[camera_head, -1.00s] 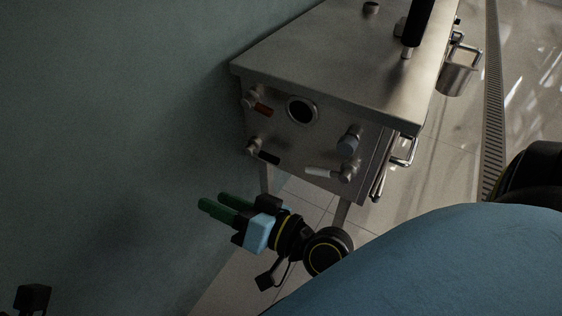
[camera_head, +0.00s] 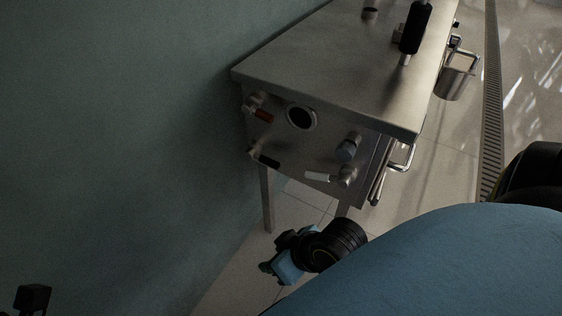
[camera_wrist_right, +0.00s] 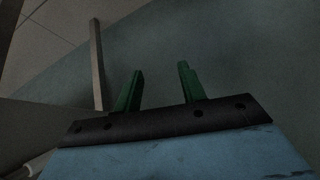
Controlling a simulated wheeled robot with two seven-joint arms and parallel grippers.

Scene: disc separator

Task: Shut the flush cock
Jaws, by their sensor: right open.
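The steel cabinet's front panel (camera_head: 280,140) carries several small lever cocks. One has a red lever (camera_head: 263,115) at upper left, one a black lever (camera_head: 265,159) at lower left, one a white lever (camera_head: 318,177) at lower right. I cannot tell which is the flush cock. My right gripper (camera_head: 266,268) is below and in front of the panel, touching none of them. In the right wrist view its green fingers (camera_wrist_right: 160,80) are apart with nothing between. A dark piece at the lower left edge (camera_head: 33,298) seems to be my left gripper; its jaws cannot be made out.
A round dark port (camera_head: 301,117) and a grey-blue knob (camera_head: 348,147) are on the same panel. A cabinet leg (camera_head: 268,200) stands near the right gripper and also shows in the wrist view (camera_wrist_right: 97,65). The wall (camera_head: 120,130) is close on the left. A metal cup (camera_head: 455,82) hangs at right.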

